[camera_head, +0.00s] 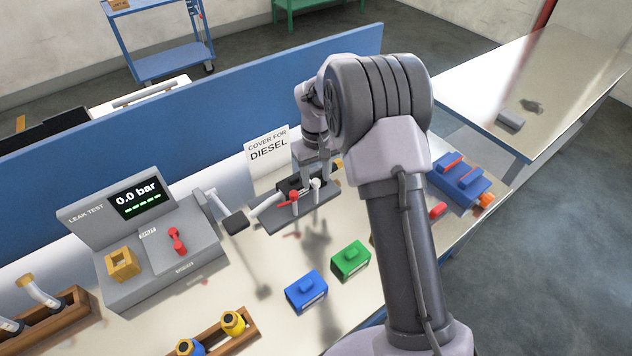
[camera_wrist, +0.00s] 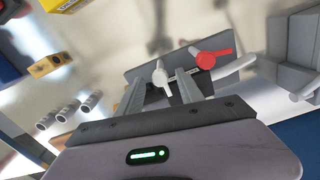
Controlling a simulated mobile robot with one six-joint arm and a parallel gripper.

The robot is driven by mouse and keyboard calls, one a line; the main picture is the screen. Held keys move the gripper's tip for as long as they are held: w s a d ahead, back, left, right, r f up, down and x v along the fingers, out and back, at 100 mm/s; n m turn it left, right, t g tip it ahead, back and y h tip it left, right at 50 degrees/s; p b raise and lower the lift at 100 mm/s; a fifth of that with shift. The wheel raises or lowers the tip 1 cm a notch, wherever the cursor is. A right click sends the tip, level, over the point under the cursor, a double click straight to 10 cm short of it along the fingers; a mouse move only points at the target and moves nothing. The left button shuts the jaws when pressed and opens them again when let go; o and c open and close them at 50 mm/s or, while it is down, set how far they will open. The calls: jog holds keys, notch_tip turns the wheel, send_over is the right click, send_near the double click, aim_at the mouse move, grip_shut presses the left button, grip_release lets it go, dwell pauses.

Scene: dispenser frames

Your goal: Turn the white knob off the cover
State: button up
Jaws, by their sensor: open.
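The white knob (camera_head: 315,184) stands on a dark grey fixture (camera_head: 318,209) in front of the "COVER FOR DIESEL" sign. It also shows in the wrist view (camera_wrist: 161,76). A red-handled knob (camera_head: 293,197) is beside it, to the right in the wrist view (camera_wrist: 212,58). My gripper (camera_head: 315,172) is over the fixture, pointing down. In the wrist view its open fingers (camera_wrist: 160,78) lie on either side of the white knob, with gaps visible. I cannot tell whether they touch it. The cover is hard to make out from the fixture and is partly hidden by my gripper.
A leak test box (camera_head: 150,240) reading 0.0 bar stands left, with a grey lever between it and the fixture. A blue block (camera_head: 306,292) and a green block (camera_head: 351,260) lie in front. The blue panel (camera_head: 210,110) runs behind the bench.

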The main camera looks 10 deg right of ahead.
jog(key=shift+f, duration=0.6)
grip_shut()
